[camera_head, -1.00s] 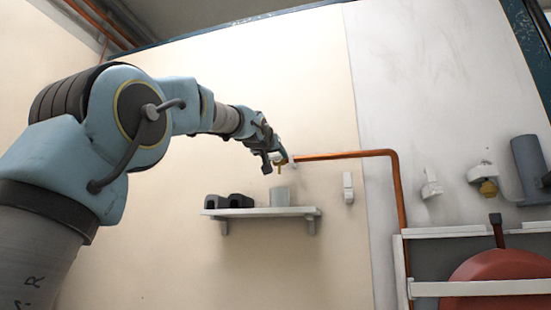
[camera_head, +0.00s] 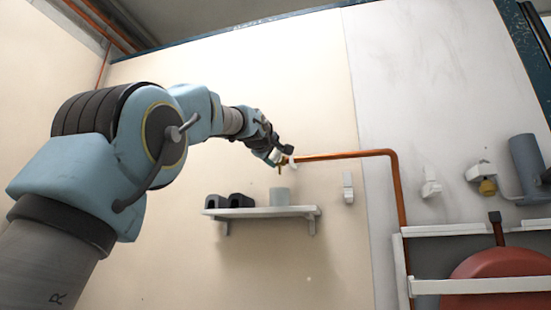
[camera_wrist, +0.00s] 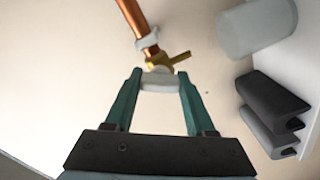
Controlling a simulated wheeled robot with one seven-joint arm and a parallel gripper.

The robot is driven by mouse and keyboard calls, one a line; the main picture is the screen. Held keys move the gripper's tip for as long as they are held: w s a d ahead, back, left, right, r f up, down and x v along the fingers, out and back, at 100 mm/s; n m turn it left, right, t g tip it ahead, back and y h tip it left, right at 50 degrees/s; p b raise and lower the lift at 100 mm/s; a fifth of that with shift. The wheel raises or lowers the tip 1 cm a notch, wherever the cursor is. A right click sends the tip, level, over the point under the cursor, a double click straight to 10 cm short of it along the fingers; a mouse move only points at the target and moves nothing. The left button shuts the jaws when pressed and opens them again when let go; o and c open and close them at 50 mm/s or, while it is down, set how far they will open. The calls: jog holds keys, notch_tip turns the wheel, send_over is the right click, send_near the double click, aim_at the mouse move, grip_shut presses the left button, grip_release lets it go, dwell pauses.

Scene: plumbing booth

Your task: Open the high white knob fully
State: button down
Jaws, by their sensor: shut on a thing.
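The white knob (camera_wrist: 159,80) shows in the wrist view, on a brass valve (camera_wrist: 158,59) at the end of a copper pipe. My gripper (camera_wrist: 159,74) has its two teal fingers on either side of the knob, shut on it near the fingertips. A short brass spout or stub points off to the right of the valve. In the head view my gripper (camera_head: 276,157) is at the left end of the copper pipe (camera_head: 345,154), high on the wall. The knob is mostly hidden there by the gripper.
Below the valve, a white wall shelf (camera_head: 262,212) holds a grey cup (camera_head: 280,197) and dark blocks (camera_head: 228,201). A white clip (camera_wrist: 149,43) holds the pipe near the valve. Wall fittings and a red round object (camera_head: 495,280) are at the right.

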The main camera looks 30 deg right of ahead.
jog(key=n, duration=0.6)
jog(key=shift+f, duration=0.1)
dwell(0.5)
jog(key=shift+c, duration=1.2)
grip_release()
jog(key=b+v, duration=0.6)
jog(key=v, duration=0.4)
jog(key=shift+s+a, duration=0.3)
